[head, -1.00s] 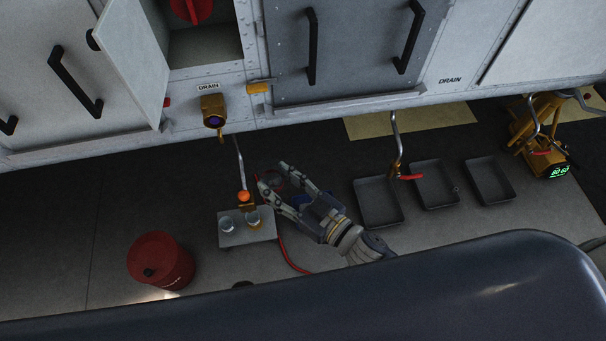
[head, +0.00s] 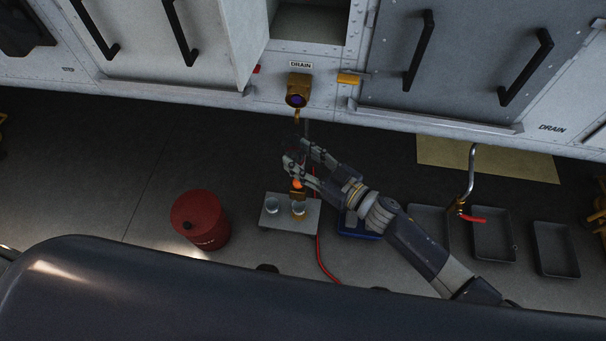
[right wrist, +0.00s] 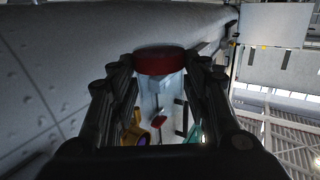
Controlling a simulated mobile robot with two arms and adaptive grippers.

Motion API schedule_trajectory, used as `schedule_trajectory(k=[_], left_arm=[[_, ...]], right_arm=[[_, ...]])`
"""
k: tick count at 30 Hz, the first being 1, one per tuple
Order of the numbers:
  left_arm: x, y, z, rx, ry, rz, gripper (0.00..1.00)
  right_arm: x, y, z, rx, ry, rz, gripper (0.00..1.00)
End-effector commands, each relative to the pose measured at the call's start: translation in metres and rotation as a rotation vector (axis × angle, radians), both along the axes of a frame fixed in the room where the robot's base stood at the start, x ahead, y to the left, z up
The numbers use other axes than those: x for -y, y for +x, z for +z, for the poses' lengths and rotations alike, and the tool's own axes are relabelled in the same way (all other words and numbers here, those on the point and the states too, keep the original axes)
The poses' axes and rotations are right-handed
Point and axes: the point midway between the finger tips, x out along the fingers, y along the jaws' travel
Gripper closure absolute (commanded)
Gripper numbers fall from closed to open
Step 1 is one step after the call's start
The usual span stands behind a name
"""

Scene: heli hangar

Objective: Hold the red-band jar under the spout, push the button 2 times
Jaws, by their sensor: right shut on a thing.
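My right gripper (head: 293,153) is shut on the red-band jar, which is dark and hard to make out in the head view. In the right wrist view the jar's red band (right wrist: 160,62) shows between the fingers (right wrist: 160,90), with clear glass below it. The brass drain fitting (head: 299,88) has a purple round face and a thin spout (head: 297,116) hanging under it. The jar appears just below the spout in the picture; the height gap is unclear. An orange knob (head: 297,184) shows beside the gripper; I cannot tell which part is the button. My left gripper is not in view.
A small grey stand (head: 275,221) holds two glass jars (head: 272,205) (head: 299,208). A red drum (head: 201,220) stands left of it. A red hose (head: 322,262) lies on the floor. Black trays (head: 556,248) and a bent pipe (head: 472,170) are at the right.

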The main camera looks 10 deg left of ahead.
Motion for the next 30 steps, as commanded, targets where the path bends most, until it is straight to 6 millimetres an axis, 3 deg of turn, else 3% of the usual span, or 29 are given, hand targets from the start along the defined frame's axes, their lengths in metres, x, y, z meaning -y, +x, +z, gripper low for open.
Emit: schedule_trajectory(k=[3,9,30], left_arm=[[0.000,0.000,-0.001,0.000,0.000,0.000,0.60],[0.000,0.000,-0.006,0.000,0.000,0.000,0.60],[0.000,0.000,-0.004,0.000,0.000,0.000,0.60]], right_arm=[[0.000,0.021,0.005,0.004,-0.001,0.000,0.81],[0.000,0.039,0.005,0.001,0.001,-0.001,0.81],[0.000,0.042,0.006,-0.001,0.000,-0.001,0.81]])
